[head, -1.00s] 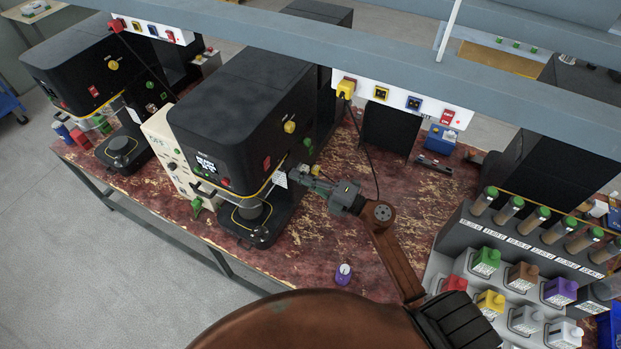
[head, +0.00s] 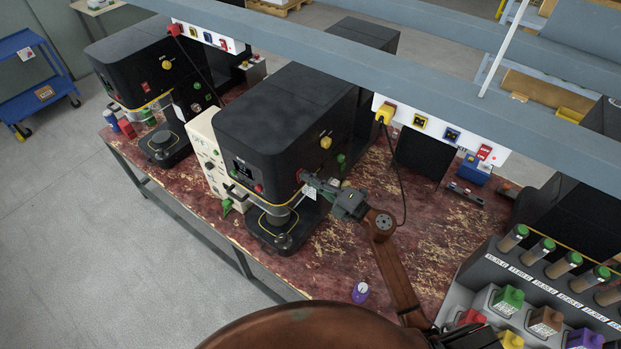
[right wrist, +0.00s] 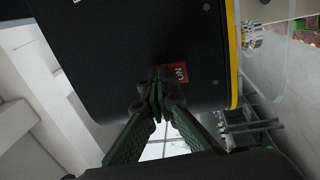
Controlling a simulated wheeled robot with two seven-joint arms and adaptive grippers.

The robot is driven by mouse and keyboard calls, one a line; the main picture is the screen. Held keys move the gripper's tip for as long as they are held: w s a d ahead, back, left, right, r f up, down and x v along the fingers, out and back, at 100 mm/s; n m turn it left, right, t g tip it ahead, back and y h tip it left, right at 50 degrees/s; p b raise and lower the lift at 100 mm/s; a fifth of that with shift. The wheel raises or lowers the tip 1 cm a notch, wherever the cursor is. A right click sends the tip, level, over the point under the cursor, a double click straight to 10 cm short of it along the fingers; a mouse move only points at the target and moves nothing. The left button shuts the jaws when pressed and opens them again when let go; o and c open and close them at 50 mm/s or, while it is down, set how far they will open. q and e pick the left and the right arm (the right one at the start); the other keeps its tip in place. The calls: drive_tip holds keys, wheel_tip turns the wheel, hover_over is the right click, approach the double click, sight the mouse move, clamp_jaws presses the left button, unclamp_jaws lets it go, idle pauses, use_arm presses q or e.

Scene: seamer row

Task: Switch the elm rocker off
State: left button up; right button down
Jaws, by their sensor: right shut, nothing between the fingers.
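A red rocker (head: 299,174) sits on the side face of the nearer black seamer (head: 290,110). In the right wrist view the rocker (right wrist: 180,73) reads "ON"; its left part is hidden behind my fingertips. No elm name is legible to me. My right gripper (head: 308,178) is shut and empty, with its tips at the rocker. In the right wrist view the closed fingertips (right wrist: 158,78) overlap the rocker's edge; whether they touch it I cannot tell. My left gripper is not in view.
A yellow knob (head: 326,142) is above the rocker on the same seamer. A second seamer (head: 140,62) stands at the left. A socket rail (head: 440,132) with a yellow plug and hanging cable runs behind my right arm. A purple-topped container (head: 360,292) stands near the table's front edge.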

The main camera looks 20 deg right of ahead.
drive_tip(key=shift+r, duration=0.1)
drive_tip(key=r+b+v, duration=0.2)
drive_tip(key=r+v, duration=0.1)
drive_tip(key=v, duration=1)
drive_tip(key=shift+s+d, duration=0.3)
drive_tip(key=shift+s, duration=0.1)
drive_tip(key=shift+r, duration=0.15)
